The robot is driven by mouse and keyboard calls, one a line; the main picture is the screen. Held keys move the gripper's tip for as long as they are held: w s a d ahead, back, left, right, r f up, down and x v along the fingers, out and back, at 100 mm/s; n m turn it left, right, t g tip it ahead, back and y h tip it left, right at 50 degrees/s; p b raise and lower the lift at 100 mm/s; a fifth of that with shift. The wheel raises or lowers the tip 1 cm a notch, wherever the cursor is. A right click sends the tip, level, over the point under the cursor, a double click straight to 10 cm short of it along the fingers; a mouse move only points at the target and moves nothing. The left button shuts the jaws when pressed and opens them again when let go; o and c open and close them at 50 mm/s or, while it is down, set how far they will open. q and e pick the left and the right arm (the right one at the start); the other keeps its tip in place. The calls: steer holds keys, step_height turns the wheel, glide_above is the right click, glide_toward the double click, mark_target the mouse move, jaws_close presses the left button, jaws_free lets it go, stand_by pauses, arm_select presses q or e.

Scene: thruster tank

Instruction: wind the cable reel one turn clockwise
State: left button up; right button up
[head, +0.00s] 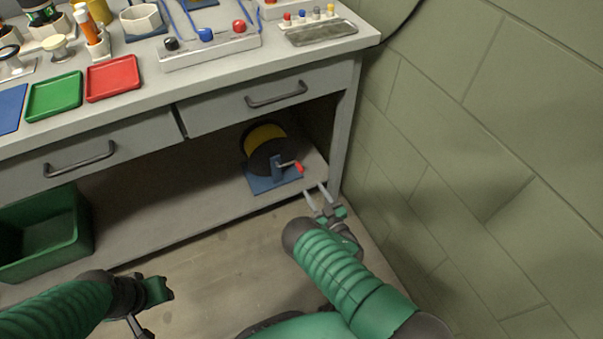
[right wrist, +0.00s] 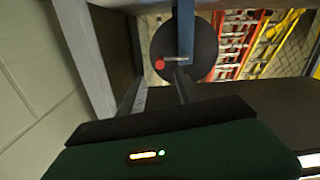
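The cable reel (head: 266,137) stands on the lower shelf under the bench, with a yellow winding, a dark round flange and a blue stand (head: 277,168). Its crank ends in a red knob (head: 299,168) on the right side of the stand. My right gripper (head: 319,190) is open and empty, just in front of and right of the knob, apart from it. In the right wrist view the two fingers (right wrist: 160,88) point toward the red knob (right wrist: 159,64) and the dark flange (right wrist: 204,50). My left gripper (head: 156,291) is low at left, away from the reel; its fingers are unclear.
The bench leg (head: 347,130) and a green block wall (head: 480,150) stand close on the right. Drawers with handles (head: 276,94) overhang the shelf. A green bin (head: 45,235) is at left. The shelf between bin and reel is clear (head: 165,195).

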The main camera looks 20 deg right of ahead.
mark_target(301, 171)
steer(key=w+b, duration=0.2)
steer(key=w, duration=0.3)
steer(key=w+b, duration=0.2)
steer(key=w, duration=0.3)
steer(key=shift+w+a+f, duration=0.15)
steer(key=shift+w+a, duration=0.05)
steer(key=shift+w, duration=0.25)
jaws_close()
stand_by(0.6)
